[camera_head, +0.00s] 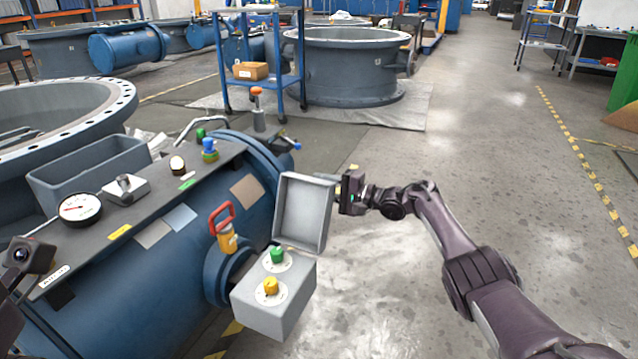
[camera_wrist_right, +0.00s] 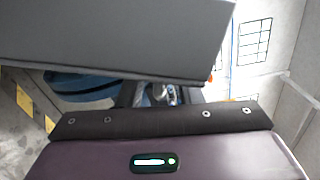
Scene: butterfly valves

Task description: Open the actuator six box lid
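The grey actuator box (camera_head: 273,296) is on the front end of the blue valve body. A green knob (camera_head: 277,255) and a yellow knob (camera_head: 271,286) show on its top face. Its lid (camera_head: 304,211) stands raised, roughly upright, at the back edge. My right gripper (camera_head: 343,190) is at the lid's right side, close to its upper edge; contact is unclear. In the right wrist view a grey panel, apparently the lid (camera_wrist_right: 115,38), covers the upper part and hides the fingertips. Part of my left gripper (camera_head: 24,255) shows at the left edge; its fingers cannot be made out.
The blue valve body (camera_head: 120,300) carries a dark panel with a gauge (camera_head: 80,208), a grey bin (camera_head: 90,178) and several knobs. A red handle (camera_head: 222,217) stands left of the lid. A blue cart (camera_head: 262,85) is behind.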

